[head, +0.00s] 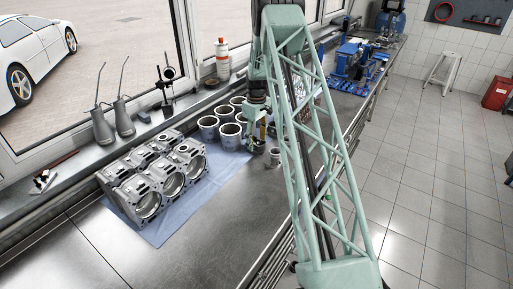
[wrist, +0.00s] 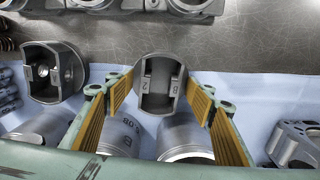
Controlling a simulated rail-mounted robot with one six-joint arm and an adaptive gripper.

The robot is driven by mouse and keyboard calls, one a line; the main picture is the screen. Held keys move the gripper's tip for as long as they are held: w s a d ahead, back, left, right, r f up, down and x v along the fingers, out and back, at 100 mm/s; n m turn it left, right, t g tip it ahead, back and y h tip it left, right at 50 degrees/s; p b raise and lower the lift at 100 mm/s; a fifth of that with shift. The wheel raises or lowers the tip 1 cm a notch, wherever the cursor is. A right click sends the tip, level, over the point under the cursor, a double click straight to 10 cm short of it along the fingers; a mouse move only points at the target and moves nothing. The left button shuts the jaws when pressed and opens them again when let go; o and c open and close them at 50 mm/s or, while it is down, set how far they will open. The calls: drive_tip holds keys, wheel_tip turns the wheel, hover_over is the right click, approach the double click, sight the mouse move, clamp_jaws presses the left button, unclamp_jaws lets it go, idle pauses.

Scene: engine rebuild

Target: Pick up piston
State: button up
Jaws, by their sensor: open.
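My gripper (wrist: 161,95) is open, with a yellow ribbed pad on each side and a gap on both sides of the piston. A second piston (wrist: 52,72) lies to the left, outside the fingers. In the head view my gripper (head: 258,132) is low over the bench beside the liners, and a small piston (head: 274,157) shows just right of it; I cannot tell which piston this is.
Several cylinder liners (head: 208,128) stand left of my gripper; liners (wrist: 187,140) also show below the piston in the wrist view. An engine block (head: 155,178) rests on the blue cloth (head: 160,231). Bare steel bench (head: 215,222) is free at the front.

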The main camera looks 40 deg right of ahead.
drive_tip(key=shift+c, duration=0.2)
idle(0.4)
drive_tip(key=c, duration=1.1)
